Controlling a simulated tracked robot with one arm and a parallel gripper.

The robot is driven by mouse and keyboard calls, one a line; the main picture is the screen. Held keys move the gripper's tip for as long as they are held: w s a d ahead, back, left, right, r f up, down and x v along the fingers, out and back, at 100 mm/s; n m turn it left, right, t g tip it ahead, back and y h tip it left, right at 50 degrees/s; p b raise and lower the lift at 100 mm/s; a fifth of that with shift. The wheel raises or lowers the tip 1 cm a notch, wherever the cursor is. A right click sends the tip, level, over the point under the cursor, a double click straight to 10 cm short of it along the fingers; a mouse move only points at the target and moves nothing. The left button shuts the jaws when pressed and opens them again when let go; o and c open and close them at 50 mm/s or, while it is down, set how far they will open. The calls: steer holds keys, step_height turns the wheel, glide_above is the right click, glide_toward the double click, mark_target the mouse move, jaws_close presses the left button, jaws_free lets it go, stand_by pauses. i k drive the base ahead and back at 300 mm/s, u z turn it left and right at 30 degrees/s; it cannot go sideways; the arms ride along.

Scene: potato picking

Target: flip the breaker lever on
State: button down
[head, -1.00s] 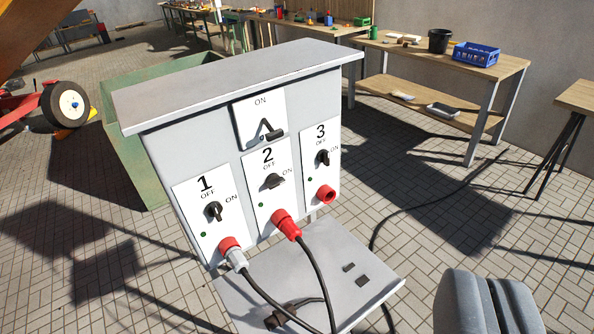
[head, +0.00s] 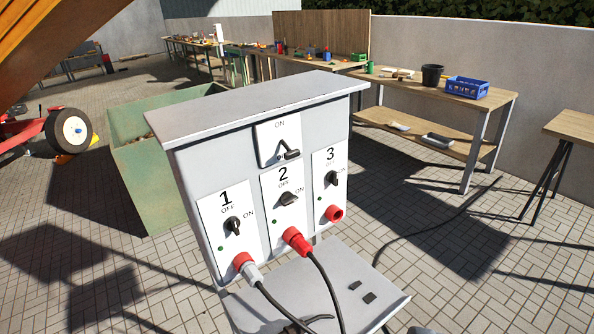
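The grey breaker box (head: 205,165) with a sloping lid stands in the middle of the view. A white plate (head: 266,140) marked ON sits high on its front. The black breaker lever (head: 290,154) is on this plate, below the ON mark, with its end low and to the right. Below are three numbered rotary switches: switch 1 (head: 232,226), switch 2 (head: 287,199) and switch 3 (head: 331,178). Only a small grey tip of my gripper (head: 421,330) shows at the bottom edge, right of the box and apart from it. Its fingers are hidden.
Red plugs with cables (head: 297,241) hang from the sockets. A grey shelf (head: 335,275) juts out below. A green bin (head: 150,190) stands behind left. A workbench (head: 480,105) with a blue crate (head: 467,88) stands at the back right.

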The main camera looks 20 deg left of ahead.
mark_target(291, 154)
steer(key=u, duration=0.05)
steer(key=i, duration=0.9)
steer(key=z, duration=0.1)
